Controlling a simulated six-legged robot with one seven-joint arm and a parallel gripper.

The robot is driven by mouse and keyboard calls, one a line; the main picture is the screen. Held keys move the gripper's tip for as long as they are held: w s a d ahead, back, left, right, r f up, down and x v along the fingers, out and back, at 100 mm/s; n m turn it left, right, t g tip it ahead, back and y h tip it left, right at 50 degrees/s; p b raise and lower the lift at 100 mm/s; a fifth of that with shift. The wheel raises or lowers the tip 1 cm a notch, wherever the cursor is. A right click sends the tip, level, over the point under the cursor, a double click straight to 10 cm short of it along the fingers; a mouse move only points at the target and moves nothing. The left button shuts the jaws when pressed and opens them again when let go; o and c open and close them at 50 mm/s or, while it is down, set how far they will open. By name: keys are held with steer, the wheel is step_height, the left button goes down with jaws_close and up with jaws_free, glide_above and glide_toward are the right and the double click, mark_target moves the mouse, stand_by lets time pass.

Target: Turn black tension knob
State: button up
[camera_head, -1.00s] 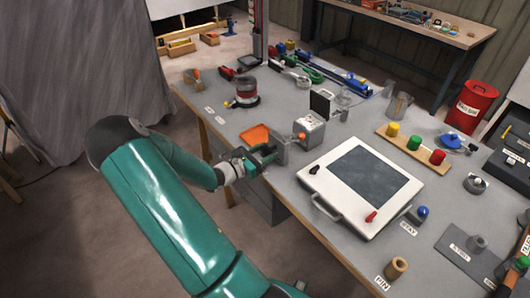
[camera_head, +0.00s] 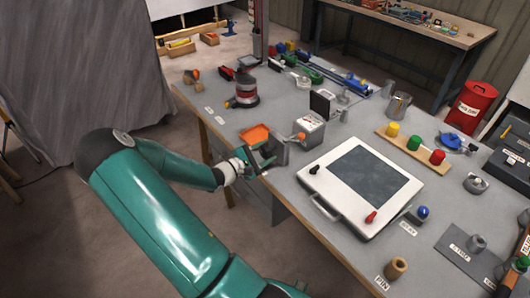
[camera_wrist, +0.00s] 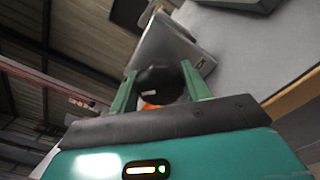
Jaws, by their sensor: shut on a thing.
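The black tension knob (camera_wrist: 160,84) is a dark round shape between the green fingers of my gripper (camera_wrist: 160,76) in the wrist view. The gripper is shut on it, with one finger at each side. A small orange patch shows just below the knob. In the head view my gripper (camera_head: 258,160) is at the table's near edge, beside a grey metal block (camera_head: 277,150). There the knob is hidden or too small to make out, so its turn angle cannot be read.
An orange tray (camera_head: 255,135) lies just behind the gripper. A grey box with an orange-tipped lever (camera_head: 310,128) and a white panel case (camera_head: 320,195) stand to the right. The table's edge (camera_head: 230,145) runs close by the gripper. Open floor lies at left.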

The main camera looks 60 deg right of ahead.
steer(key=m, duration=0.6)
steer(key=shift+m, duration=0.3)
stand_by(0.4)
steer(key=o, duration=1)
steer(key=shift+w+a, duration=0.1)
steer(key=shift+a, duration=0.05)
steer(key=v, duration=1.3)
steer(key=shift+a, duration=0.3)
steer(key=shift+w, duration=0.1)
